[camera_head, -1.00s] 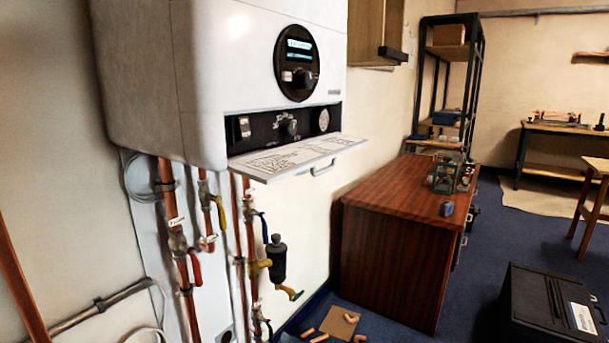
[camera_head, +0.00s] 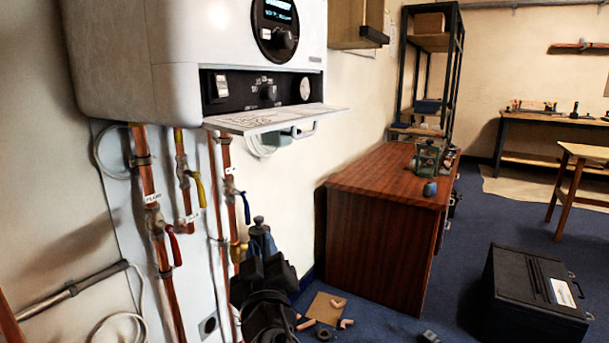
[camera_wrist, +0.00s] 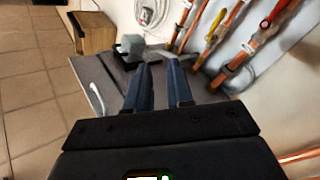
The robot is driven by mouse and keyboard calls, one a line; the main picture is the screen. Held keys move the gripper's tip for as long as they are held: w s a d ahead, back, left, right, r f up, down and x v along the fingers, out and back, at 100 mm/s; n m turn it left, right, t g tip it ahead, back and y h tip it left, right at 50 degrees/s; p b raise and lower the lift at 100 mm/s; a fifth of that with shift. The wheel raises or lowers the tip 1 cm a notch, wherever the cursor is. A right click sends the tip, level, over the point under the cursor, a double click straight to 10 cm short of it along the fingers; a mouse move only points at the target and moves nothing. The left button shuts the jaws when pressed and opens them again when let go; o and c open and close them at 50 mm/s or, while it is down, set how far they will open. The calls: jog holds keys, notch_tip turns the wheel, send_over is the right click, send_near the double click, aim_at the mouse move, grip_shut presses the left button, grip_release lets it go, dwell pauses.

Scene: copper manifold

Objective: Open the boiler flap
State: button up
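The boiler flap (camera_head: 275,119) is a pale panel with a handle (camera_head: 305,131) on its outer edge. In the head view it is folded down, about level, below the dark control panel (camera_head: 257,91) of the white boiler (camera_head: 190,70). My gripper (camera_head: 262,240) is below the flap, apart from it, in front of the pipes. In the wrist view its two fingers (camera_wrist: 160,68) are apart with nothing between them. A grey surface with a pale handle (camera_wrist: 97,101) lies beyond them; it looks like the underside of the flap.
Copper pipes (camera_head: 148,190) with coloured valve levers run down the wall close to my gripper. A wooden cabinet (camera_head: 375,235) stands to the right, with a black case (camera_head: 530,285) on the blue floor. Pipe fittings (camera_head: 325,310) lie on the floor. Open floor lies between cabinet and case.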

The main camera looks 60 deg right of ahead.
jog(key=d+r+m+g+h+b, duration=0.1)
jog(key=d+r+m+g+h, duration=0.3)
jog(key=r, duration=0.3)
jog(key=m+g+h+b, duration=0.1)
jog(key=m+g+h, duration=0.2)
jog(key=m+g, duration=0.5)
send_near(305, 134)
jog(key=d, duration=0.3)
jog(key=shift+w+r+p+x, duration=0.15)
jog(key=shift+p+x, duration=0.2)
jog(key=shift+x, duration=1.6)
jog(key=shift+w+r+p+x, duration=0.1)
jog(key=shift+p+x, duration=0.2)
jog(key=shift+x, duration=1.65)
jog(key=shift+a, duration=0.15)
jog(key=shift+c, duration=0.3)
grip_shut()
